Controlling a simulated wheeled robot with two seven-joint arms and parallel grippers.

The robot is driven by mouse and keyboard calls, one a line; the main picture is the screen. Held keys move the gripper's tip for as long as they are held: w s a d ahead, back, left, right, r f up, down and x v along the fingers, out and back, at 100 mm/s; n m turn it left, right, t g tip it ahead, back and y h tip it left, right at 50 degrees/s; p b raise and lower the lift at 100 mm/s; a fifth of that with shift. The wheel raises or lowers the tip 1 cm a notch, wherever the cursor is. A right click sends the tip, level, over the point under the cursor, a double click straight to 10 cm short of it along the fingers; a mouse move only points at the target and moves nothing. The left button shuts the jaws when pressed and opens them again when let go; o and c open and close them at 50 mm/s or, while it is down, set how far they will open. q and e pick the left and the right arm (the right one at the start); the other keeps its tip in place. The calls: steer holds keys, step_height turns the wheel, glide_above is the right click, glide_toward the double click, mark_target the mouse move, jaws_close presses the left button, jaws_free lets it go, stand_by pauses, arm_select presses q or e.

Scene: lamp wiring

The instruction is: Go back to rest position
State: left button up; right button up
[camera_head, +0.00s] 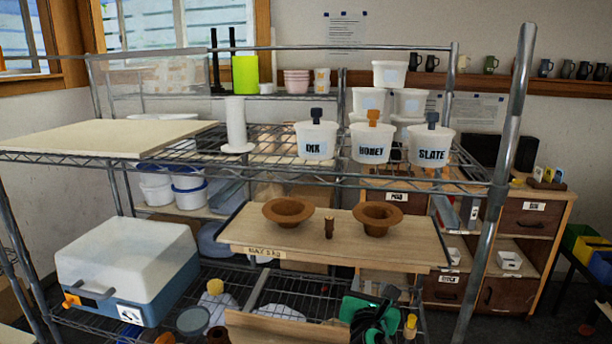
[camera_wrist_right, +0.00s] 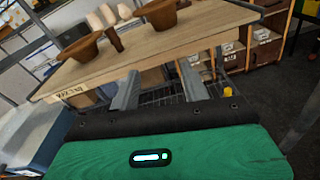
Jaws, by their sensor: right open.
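My right gripper (camera_head: 372,314) shows in the head view as a green and black shape low at the front, below the wooden board shelf. In the right wrist view its two grey fingers (camera_wrist_right: 158,88) stand apart with nothing between them, so it is open and empty. The fingers point toward the front edge of the wooden board (camera_head: 340,238), which also shows in the wrist view (camera_wrist_right: 150,62). My left gripper is not in view.
Two brown bowls (camera_head: 288,211) (camera_head: 377,218) and a small brown piece (camera_head: 329,227) stand on the board. Tubs labelled INK (camera_head: 316,141), HONEY (camera_head: 372,144) and SLATE (camera_head: 430,146) stand above. A metal post (camera_head: 505,150) rises at the right; a white-lidded blue box (camera_head: 128,265) sits left.

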steer(key=s+d+f+m+g+y, duration=0.1)
steer(key=s+d+f+m+g, duration=0.15)
steer(key=s+f+m, duration=0.5)
steer(key=s+d+f+m+g, duration=0.1)
steer(key=s+f+m+g, duration=0.3)
steer(key=s+f+m, duration=0.3)
steer(key=s+d+f+m+g+y, duration=0.1)
steer(key=s+d+f+m+g, duration=0.15)
steer(key=s+m, duration=0.4)
steer(key=s+d+f+m+g+y, duration=0.15)
steer(key=s+f+m, duration=0.25)
steer(key=s, duration=0.5)
steer(key=s+d+f+m+g, duration=0.1)
steer(key=s+f+m+g, duration=0.3)
steer(key=s, duration=0.4)
step_height(320, 180, down, 32)
steer(key=s+b, duration=0.1)
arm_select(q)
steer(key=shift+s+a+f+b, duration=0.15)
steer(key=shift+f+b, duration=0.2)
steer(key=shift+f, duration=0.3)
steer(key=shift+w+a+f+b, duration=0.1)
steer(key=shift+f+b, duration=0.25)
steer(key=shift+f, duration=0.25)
arm_select(e)
steer(key=s+d+f+g, duration=0.1)
steer(key=s+d+f, duration=0.2)
steer(key=s+f, duration=1.6)
steer(key=shift+d+f, duration=0.15)
steer(key=shift+f, duration=0.4)
